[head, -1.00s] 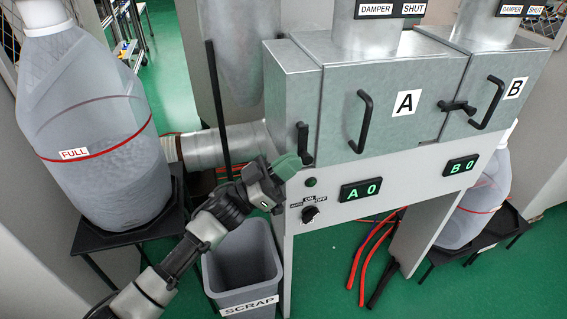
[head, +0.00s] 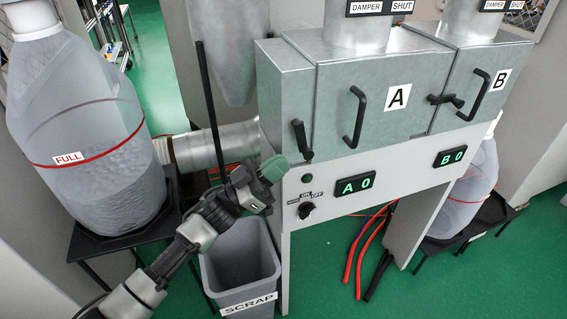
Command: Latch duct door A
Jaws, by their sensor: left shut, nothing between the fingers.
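Duct door A (head: 385,118) is a grey metal panel with an "A" label and a black bar handle (head: 355,117). It looks closed; I cannot tell whether a slight gap remains. A black latch lever (head: 302,140) at its left edge hangs down almost upright. My left gripper (head: 275,168), with green fingers, is shut and empty, just below and left of the lever's lower end, and looks apart from it. My right gripper is not in view.
Door B (head: 480,112) has its own handle and a roughly level black latch (head: 446,100). Below are a switch knob (head: 306,210) and displays reading A 0 (head: 356,185) and B 0 (head: 450,157). A scrap bin (head: 240,262) stands under my arm; a full bag (head: 75,130) stands left.

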